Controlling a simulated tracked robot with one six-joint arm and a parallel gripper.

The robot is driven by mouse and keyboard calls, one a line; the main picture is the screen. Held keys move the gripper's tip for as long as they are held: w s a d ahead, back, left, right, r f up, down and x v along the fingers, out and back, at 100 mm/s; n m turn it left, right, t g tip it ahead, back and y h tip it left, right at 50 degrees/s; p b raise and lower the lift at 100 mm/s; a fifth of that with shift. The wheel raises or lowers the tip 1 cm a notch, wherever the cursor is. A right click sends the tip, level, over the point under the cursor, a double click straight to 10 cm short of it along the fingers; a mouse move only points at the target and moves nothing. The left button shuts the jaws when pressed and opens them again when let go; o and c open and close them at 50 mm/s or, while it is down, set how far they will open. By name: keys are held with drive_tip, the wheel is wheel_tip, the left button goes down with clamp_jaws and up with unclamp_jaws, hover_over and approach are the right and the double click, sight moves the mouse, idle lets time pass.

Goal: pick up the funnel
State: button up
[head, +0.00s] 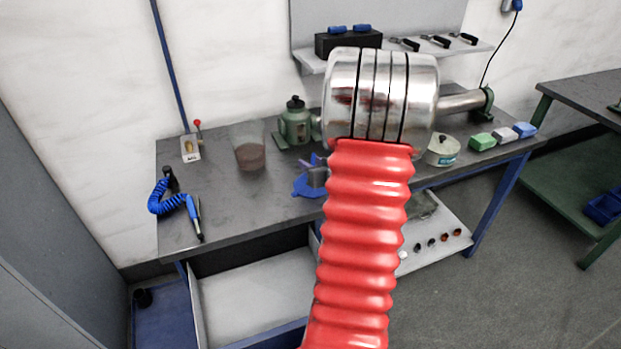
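A small blue piece (304,188), which may be the funnel, lies on the grey workbench (225,213) near its middle. Its right side is hidden behind a small dark grey part and my red ribbed arm. I cannot make out its full shape. My arm rises in front of the bench and ends in a shiny metal joint. My gripper cannot be made out; it seems hidden behind the arm, and I cannot tell whether the small grey part belongs to it.
A clear beaker with brown contents (250,156) and a green device (294,124) stand left of my arm. A blue coiled cord tool (190,205) lies at the left. A round pot (442,150) and coloured blocks (482,142) stand right. An open drawer (253,300) juts below.

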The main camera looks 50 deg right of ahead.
drive_tip(key=shift+c, duration=0.4)
clamp_jaws()
wheel_tip(320, 180, up, 10)
idle(0.8)
idle(0.4)
